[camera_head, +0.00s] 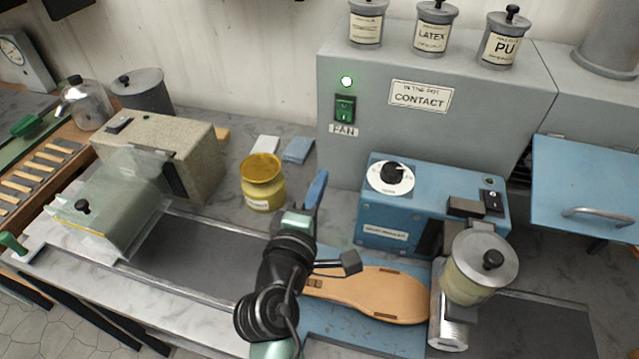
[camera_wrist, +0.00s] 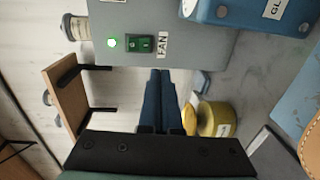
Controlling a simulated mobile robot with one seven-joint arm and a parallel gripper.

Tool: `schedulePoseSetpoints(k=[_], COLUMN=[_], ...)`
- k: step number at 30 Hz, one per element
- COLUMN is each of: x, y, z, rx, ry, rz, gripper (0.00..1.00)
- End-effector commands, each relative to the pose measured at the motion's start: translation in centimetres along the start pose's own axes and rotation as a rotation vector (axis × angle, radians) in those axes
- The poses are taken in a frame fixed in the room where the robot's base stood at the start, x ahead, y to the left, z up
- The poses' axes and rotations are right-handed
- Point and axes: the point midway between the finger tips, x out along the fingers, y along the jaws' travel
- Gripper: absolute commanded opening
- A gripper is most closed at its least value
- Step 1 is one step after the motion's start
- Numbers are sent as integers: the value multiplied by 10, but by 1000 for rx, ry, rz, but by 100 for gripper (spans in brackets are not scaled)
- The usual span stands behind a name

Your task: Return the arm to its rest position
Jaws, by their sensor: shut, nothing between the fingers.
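My gripper (camera_head: 317,188) is raised above the bench in the head view, its blue fingers pointing toward the back. In the wrist view the two blue fingers of my gripper (camera_wrist: 160,100) lie together, with nothing between them. My arm crosses the front of the bench and covers the heel end of a tan sandal sole (camera_head: 385,295). The sole lies flat on a blue mat (camera_head: 345,335). The gripper is apart from the sole and from the yellow pot (camera_head: 262,185) to its left.
A grey cabinet (camera_head: 435,135) with a lit green lamp stands behind. A blue machine (camera_head: 385,215) and a lidded jar (camera_head: 470,280) stand to the right. A beige machine (camera_head: 165,150) with a clear guard (camera_head: 125,205) stands left. Dark bench surface (camera_head: 195,255) between is clear.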

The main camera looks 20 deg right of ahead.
Motion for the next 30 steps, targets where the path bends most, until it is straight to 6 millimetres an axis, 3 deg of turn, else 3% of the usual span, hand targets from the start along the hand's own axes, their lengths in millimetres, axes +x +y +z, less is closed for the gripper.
schedulePoseSetpoints(k=[10, 14, 17, 20, 24, 27, 30], x=[0, 1, -4, -20, -62, -103, -146], y=[0, 32, 88, 160, 259, 322, 371], z=[0, -9, -23, -39, -52, -54, -51], rx=[0, 117, 330, 608, 977, 1209, 1392], ry=[0, 36, 112, 241, 471, 662, 848], rz=[1, 40, 100, 166, 236, 263, 268], gripper=[0, 0, 0, 0, 0, 0, 0])
